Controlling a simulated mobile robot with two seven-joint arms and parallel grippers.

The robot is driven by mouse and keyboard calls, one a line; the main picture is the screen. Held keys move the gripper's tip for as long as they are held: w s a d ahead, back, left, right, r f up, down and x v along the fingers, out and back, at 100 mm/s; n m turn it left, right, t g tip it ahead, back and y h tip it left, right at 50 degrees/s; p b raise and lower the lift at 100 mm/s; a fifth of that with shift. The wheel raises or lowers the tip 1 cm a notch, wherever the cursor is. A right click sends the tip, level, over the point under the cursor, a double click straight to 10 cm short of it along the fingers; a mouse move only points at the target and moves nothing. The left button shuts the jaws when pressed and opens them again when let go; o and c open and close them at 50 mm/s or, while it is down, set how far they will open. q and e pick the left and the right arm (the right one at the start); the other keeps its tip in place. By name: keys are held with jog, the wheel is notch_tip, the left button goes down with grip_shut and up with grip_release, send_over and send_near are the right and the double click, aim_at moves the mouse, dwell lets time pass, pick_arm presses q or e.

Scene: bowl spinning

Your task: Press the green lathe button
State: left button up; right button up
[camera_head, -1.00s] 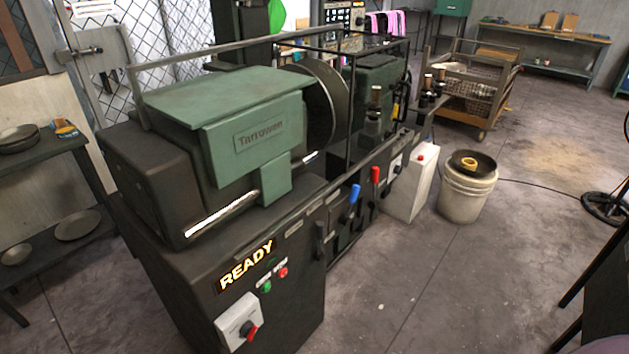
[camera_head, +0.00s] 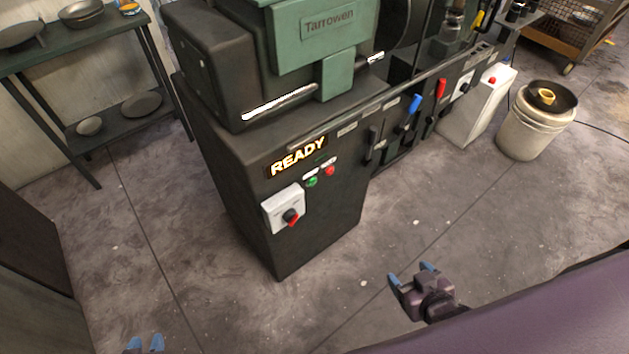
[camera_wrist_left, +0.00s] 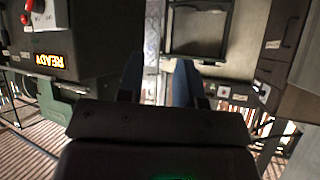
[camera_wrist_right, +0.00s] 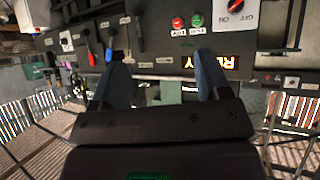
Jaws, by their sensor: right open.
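The green lathe button (camera_head: 312,182) is on the front of the dark lathe cabinet (camera_head: 250,190), left of a red button (camera_head: 330,171) and under a lit READY sign (camera_head: 298,157). My right gripper (camera_head: 412,272) is open and empty, in front of the cabinet to the lower right, apart from the button. My left gripper (camera_head: 145,343) shows only its blue fingertips at the bottom edge. The left wrist view shows its fingers (camera_wrist_left: 160,80) apart with nothing between them.
A white switch box (camera_head: 284,208) with a red knob is below the button. Blue (camera_head: 414,104) and red (camera_head: 440,88) levers stick out to the right. A bucket (camera_head: 535,125) stands at right, shelves (camera_head: 90,137) at left. The floor before the cabinet is clear.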

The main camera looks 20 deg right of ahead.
dwell(0.3)
